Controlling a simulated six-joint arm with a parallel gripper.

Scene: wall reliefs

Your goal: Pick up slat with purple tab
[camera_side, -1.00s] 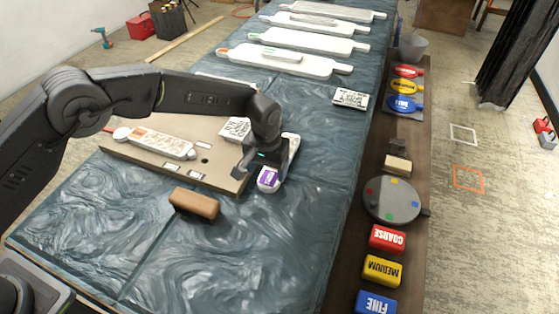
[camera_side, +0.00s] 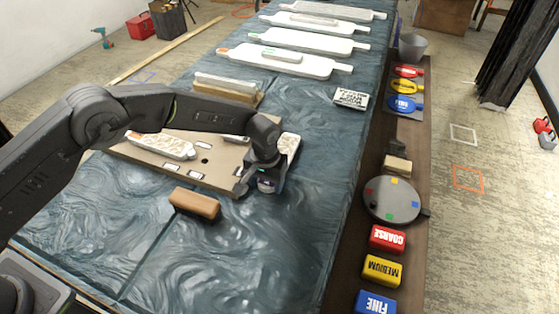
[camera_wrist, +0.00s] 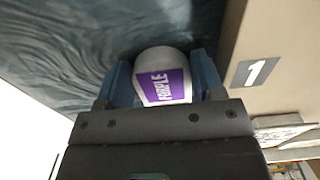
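The slat with the purple tab (camera_side: 289,145) is white and lies beside the right edge of the tan board, its far part showing behind my gripper. My gripper (camera_side: 262,186) is low over its near end and hides most of the purple tab in the side view. In the wrist view, the rounded white end with the purple tab (camera_wrist: 163,87), marked PURPLE, sits between the two blue fingers of my gripper (camera_wrist: 163,82). The fingers are close along both sides. I cannot tell whether they press on it.
The tan board (camera_side: 215,182) is left of my gripper; its corner, marked 1, shows in the wrist view (camera_wrist: 275,65). Another slat (camera_side: 160,146) lies on it. A brown block (camera_side: 195,203) lies in front. The blue sheet at front right is clear.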

